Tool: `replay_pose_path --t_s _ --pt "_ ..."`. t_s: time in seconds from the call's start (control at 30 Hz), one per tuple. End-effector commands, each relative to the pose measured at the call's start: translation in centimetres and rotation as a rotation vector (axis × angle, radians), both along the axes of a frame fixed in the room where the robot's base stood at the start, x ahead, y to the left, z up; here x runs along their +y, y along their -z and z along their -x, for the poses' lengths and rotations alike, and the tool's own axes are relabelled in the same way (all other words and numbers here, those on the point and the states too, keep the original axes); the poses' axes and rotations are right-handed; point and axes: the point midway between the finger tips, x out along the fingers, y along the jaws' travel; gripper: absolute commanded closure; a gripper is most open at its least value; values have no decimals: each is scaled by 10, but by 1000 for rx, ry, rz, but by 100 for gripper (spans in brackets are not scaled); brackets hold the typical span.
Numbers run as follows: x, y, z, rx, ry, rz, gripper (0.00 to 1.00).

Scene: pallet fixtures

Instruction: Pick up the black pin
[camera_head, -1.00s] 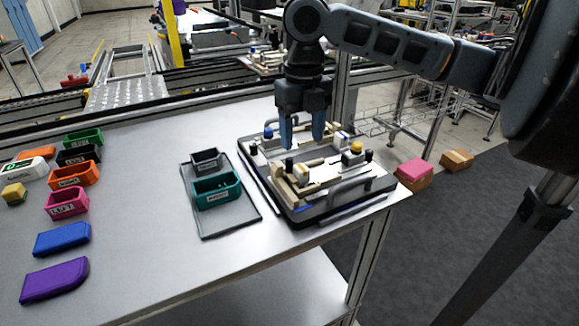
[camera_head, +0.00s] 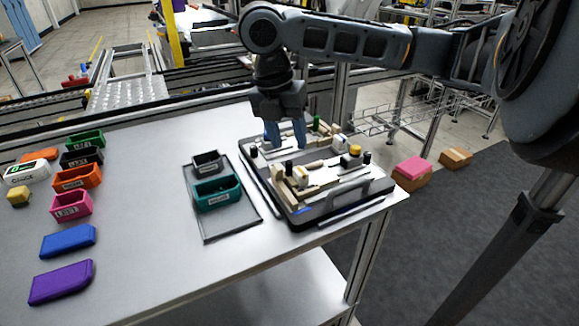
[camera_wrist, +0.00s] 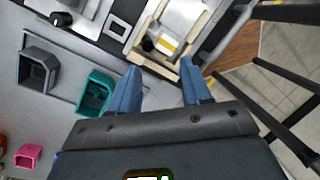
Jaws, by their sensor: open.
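Several black pins stand on the pallet fixture (camera_head: 330,213): a front pin (camera_head: 289,166) beside the cream blocks, a right pin (camera_head: 367,158), and a left pin (camera_head: 254,152) near the left edge. I cannot tell which one the task means. My gripper (camera_head: 287,144) is open and empty, pointing down over the left rear part of the fixture, behind the front pin and right of the left pin. In the wrist view the fingers (camera_wrist: 160,67) are apart, with a dark round pin top (camera_wrist: 62,19) at upper left.
A grey tray (camera_head: 222,229) left of the fixture holds a teal bin (camera_head: 217,192) and a small grey bin (camera_head: 206,161). The fixture carries a yellow-topped part (camera_head: 355,150), a green pin (camera_head: 316,122) and a handle. Coloured bins line the table's left; the table between is clear.

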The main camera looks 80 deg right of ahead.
Motion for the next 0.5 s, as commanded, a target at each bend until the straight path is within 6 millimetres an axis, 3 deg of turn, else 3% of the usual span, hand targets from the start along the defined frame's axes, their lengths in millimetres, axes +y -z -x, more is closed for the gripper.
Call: replay_pose_path --t_s 0.3,0.5 --pt "6 -9 -21 6 547 231 52" --pt "7 -10 -26 -13 710 309 52"
